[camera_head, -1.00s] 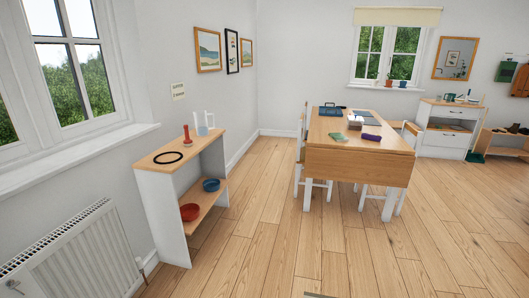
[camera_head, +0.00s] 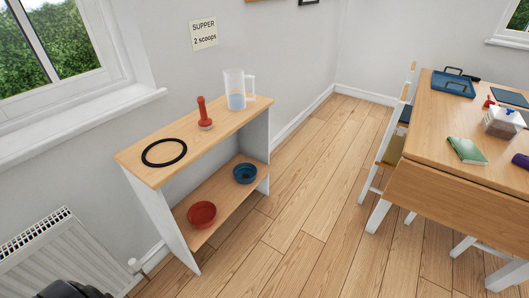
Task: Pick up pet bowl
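Two bowls sit on the lower shelf of a small white rack with wooden boards. The red bowl (camera_head: 202,214) is at the near left end of that shelf. The blue bowl (camera_head: 245,173) is at its far right end. I cannot tell from their looks which one is the pet bowl. A sign on the wall (camera_head: 204,35) above the rack reads "SUPPER 2 scoops". A dark part at the bottom left edge may be part of my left arm, but no gripper fingers show. My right gripper is not in view.
The rack's top board (camera_head: 215,127) holds a black ring (camera_head: 164,153), a red-handled tool (camera_head: 205,114) and a clear jug (camera_head: 236,90). A radiator (camera_head: 62,255) is at the left. A wooden table (camera_head: 440,190) with chairs stands right. The floor between (camera_head: 320,190) is clear.

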